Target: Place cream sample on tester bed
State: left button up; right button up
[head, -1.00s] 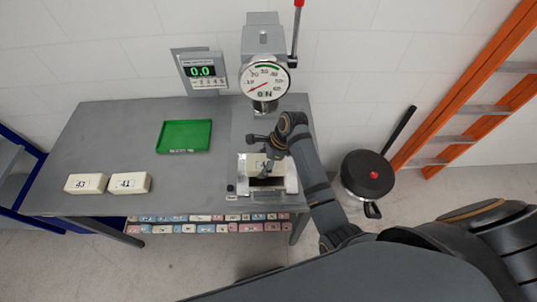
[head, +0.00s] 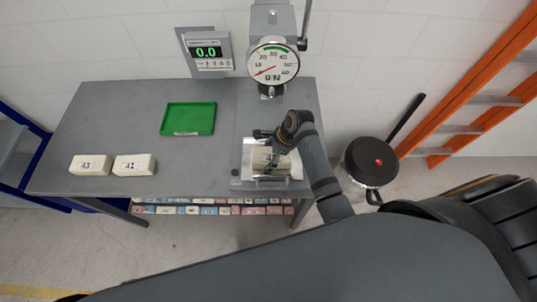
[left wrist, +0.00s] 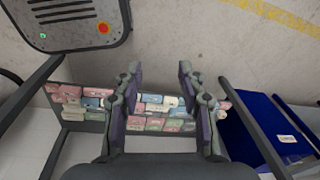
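The cream sample (head: 263,160), a pale block with a dark label, is at the tester bed (head: 292,172), low over or on its light metal plate; contact underneath is hidden. My right gripper (head: 273,147) reaches in from the right and appears shut on the sample, its fingers partly covering it. The tester's round dial (head: 273,62) stands above and behind the bed. My left gripper (left wrist: 160,85) shows in the left wrist view, with its fingers apart and nothing between them. It is not visible in the head view.
Two cream blocks, marked 43 (head: 90,165) and 41 (head: 134,165), lie on the left of the grey table (head: 205,160). A green tray (head: 188,119) sits empty behind them. Coloured blocks (head: 200,206) fill a lower shelf. A lidded pot (head: 371,162) and orange ladder (head: 470,85) stand right.

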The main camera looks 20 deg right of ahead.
jog(key=shift+o, duration=0.5)
jog(key=shift+w+d, duration=0.1)
jog(key=shift+f, duration=0.1)
jog(key=shift+r, duration=0.3)
jog(key=b+v, duration=0.2)
jog(key=v, duration=0.9)
jog(key=shift+d+r+b, duration=0.15)
jog(key=shift+d+b, duration=0.05)
jog(key=shift+b, duration=0.1)
jog(key=shift+d+r, duration=0.1)
jog(key=shift+r, duration=0.25)
pick_arm(q)
jog(key=f, duration=0.1)
jog(key=w+f, duration=0.1)
jog(key=shift+w+d+f, duration=0.1)
jog(key=shift+d+f, duration=0.2)
jog(key=shift+d, duration=0.05)
